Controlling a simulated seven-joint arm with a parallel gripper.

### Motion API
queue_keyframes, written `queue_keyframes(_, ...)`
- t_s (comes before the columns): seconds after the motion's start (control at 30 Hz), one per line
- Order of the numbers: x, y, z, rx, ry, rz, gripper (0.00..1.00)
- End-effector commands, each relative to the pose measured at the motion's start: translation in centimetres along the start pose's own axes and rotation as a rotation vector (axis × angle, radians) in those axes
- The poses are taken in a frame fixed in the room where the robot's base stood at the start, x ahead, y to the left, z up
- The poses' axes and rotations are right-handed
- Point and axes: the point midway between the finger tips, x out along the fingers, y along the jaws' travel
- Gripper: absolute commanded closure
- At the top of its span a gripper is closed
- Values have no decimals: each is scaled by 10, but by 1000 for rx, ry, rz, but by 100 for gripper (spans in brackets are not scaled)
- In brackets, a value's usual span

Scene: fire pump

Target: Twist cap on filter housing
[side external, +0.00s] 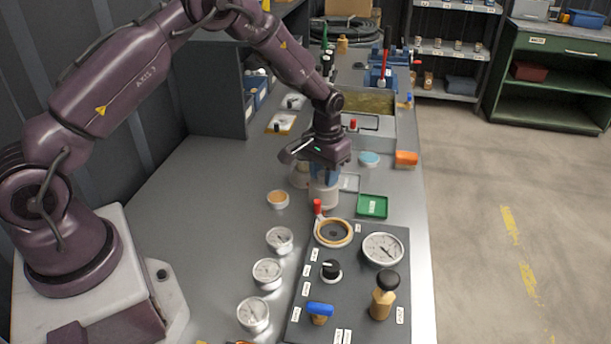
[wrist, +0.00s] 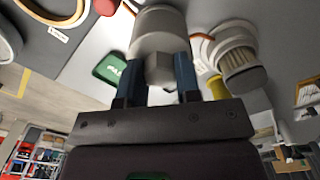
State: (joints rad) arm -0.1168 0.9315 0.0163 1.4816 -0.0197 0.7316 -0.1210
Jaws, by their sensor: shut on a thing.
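My gripper (side external: 325,180) points down over the bench, behind the dark panel. Its blue fingers are shut on the hex top of a light grey cylindrical cap (side external: 323,196). In the wrist view the fingers (wrist: 158,82) grip the hex from both sides, and the wider round body of the cap (wrist: 158,32) lies beyond them. I cannot tell whether the cap touches anything beneath it. A white round part with a pleated filter-like end (wrist: 238,62) stands beside the cap in the wrist view. I cannot tell for sure which part is the filter housing.
The dark panel (side external: 356,260) in front carries a tan-rimmed ring (side external: 333,232), a gauge (side external: 383,249), a black knob (side external: 330,270) and a brass valve (side external: 383,296). A green tray (side external: 372,206) and orange block (side external: 406,158) lie to the right.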

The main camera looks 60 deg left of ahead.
Motion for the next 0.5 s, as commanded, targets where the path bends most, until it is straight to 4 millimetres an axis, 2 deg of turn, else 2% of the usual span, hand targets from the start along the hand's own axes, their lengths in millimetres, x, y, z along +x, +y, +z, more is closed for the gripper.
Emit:
queue_keyframes(0.17,-20,0,-2,0,7,1,100)
queue_keyframes(0.4,-90,0,-2,0,10,1,100)
queue_keyframes(0.5,-113,0,-1,0,8,1,100)
